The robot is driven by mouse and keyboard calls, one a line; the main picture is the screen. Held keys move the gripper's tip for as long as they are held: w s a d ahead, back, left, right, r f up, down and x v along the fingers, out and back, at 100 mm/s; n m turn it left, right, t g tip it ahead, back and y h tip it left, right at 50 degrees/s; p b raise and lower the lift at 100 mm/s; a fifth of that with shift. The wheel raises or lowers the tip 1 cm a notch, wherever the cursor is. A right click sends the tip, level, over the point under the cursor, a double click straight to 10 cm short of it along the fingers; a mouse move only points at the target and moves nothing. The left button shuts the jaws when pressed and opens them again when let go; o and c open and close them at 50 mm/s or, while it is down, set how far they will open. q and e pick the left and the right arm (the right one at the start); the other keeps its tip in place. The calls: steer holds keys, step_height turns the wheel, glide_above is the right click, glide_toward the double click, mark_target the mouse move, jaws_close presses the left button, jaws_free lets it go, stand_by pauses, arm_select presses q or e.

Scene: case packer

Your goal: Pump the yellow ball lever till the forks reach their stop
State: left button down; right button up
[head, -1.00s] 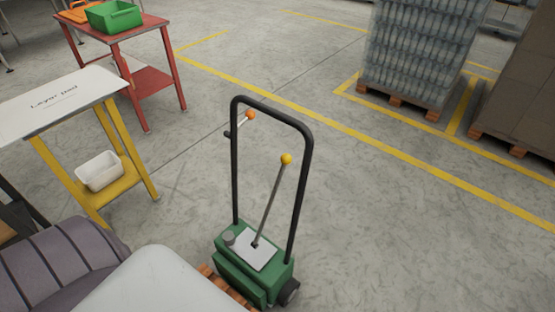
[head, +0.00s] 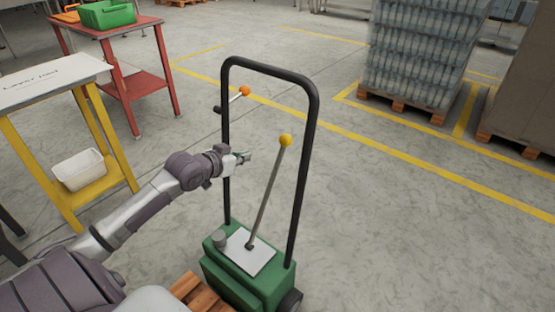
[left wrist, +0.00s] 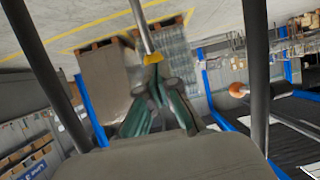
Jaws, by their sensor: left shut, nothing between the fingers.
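The yellow ball (head: 285,141) tops a thin grey lever (head: 266,196) that rises, leaning right, from the green pump unit (head: 240,280). My left gripper (head: 243,157) is shut and empty, left of the ball, beside the left post of the black handle frame (head: 312,130). A clear gap to the ball shows in the head view. In the left wrist view, the yellow ball (left wrist: 153,58) appears just beyond the closed fingertips (left wrist: 155,92). The forks are not visible. My right gripper is not in view.
A small orange-ball lever (head: 245,91) sticks out at the frame's left post. A wooden pallet (head: 200,298) lies beside the pump unit. A yellow-legged table (head: 60,85) and a red table (head: 140,85) stand left. Floor right of the frame is clear.

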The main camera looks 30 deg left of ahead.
arm_select(q)
steer(key=shift+m+t+h, duration=0.3)
steer(key=shift+m+h, duration=0.1)
steer(key=shift+h, duration=0.1)
steer(key=d+r, duration=0.2)
steer(key=r, duration=0.1)
steer(key=shift+w+r, duration=0.1)
steer(key=shift+r, duration=0.15)
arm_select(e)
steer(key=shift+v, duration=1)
arm_select(q)
steer(key=shift+w+f, duration=0.1)
steer(key=shift+w, duration=0.05)
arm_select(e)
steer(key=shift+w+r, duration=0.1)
arm_select(q)
steer(key=b, duration=0.2)
glide_toward(282, 141)
steer(key=b+x, duration=0.1)
steer(key=x, duration=0.5)
steer(key=shift+b, duration=0.35)
steer(key=shift+w+f, duration=0.2)
steer(key=shift+w, duration=0.05)
steer(key=shift+w+d+f, duration=0.1)
steer(key=shift+w, duration=0.35)
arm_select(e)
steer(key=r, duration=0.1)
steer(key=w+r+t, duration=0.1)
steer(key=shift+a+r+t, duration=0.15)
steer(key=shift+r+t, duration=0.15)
